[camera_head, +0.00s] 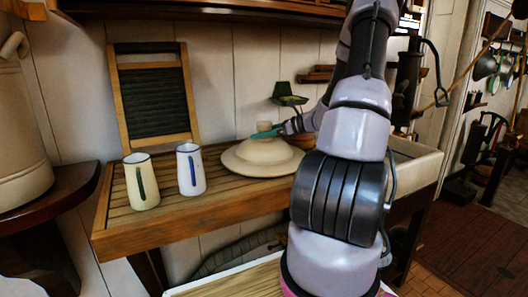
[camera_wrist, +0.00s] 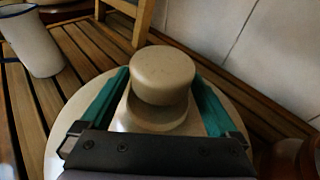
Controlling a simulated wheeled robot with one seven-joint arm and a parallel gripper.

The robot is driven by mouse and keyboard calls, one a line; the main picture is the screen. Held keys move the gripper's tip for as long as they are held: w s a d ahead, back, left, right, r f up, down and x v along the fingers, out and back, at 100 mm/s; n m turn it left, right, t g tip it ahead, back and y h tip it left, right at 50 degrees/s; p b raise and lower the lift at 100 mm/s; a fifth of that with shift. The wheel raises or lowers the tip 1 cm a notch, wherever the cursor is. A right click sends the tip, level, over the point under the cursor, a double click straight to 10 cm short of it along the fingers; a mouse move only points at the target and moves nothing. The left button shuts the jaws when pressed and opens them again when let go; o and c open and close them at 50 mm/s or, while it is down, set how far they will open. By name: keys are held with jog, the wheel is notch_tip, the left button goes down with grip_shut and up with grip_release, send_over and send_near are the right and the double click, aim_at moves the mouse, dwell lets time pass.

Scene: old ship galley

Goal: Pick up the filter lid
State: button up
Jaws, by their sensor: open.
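The filter lid (camera_head: 256,158) is a wide cream disc with a raised round knob (camera_wrist: 163,75) on top. It lies on the slatted wooden counter (camera_head: 150,222), right of the two jugs. My gripper (camera_head: 266,133) is at the knob, over the lid. In the wrist view my gripper's two teal fingers (camera_wrist: 160,100) stand on either side of the knob, apart from each other, with the knob between them. I cannot tell whether either finger touches it. The dark gripper body hides the near part of the lid.
A cream jug (camera_head: 141,182) and a white jug (camera_head: 190,169) stand left of the lid. A washboard (camera_head: 154,95) leans on the wall behind. A green scale-like object (camera_head: 288,98) is behind the lid. A large cream vessel (camera_head: 18,130) stands at far left.

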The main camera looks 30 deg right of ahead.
jog(key=shift+x, duration=1.2)
grip_shut()
jog(key=shift+r, duration=0.1)
